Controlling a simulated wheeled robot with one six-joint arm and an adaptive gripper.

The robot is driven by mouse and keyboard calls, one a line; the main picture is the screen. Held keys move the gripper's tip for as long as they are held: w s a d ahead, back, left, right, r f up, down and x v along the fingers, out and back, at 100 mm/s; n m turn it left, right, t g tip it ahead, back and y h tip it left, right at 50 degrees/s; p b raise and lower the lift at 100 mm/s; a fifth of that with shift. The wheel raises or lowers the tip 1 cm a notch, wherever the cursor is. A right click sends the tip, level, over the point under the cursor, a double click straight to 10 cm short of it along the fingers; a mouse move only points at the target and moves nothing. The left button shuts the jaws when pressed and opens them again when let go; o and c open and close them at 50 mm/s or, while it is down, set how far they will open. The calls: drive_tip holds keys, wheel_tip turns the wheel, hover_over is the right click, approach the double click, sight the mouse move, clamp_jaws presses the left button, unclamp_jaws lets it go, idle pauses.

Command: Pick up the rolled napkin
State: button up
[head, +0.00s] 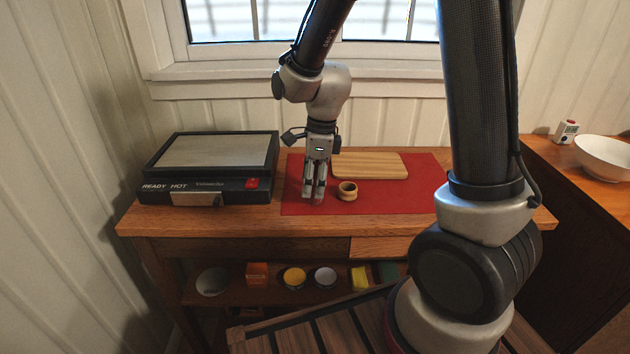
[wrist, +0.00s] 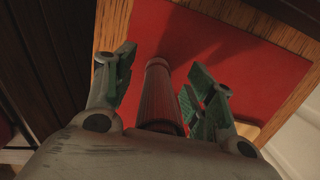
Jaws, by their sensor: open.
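The rolled napkin (wrist: 160,95) shows in the wrist view as a red, ribbed cylinder between the two fingers of my gripper (wrist: 160,88). Its lower part in that picture is hidden by the gripper body. The fingers are open, with a gap visible on each side of the napkin. In the head view my gripper (head: 314,196) points down over the left part of the red mat (head: 400,197), fingertips close to it. I cannot make out the napkin clearly there. A small wooden ring (head: 347,191) stands on the mat just right of my gripper.
A wooden board (head: 370,165) lies on the mat behind the ring. A black hot plate (head: 212,165) stands left of the mat. A white bowl (head: 603,156) and a small white-and-red device (head: 566,131) are on the right counter. The mat's right part is clear.

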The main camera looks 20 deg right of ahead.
drive_tip(key=shift+f, duration=0.1)
drive_tip(key=c, duration=1.1)
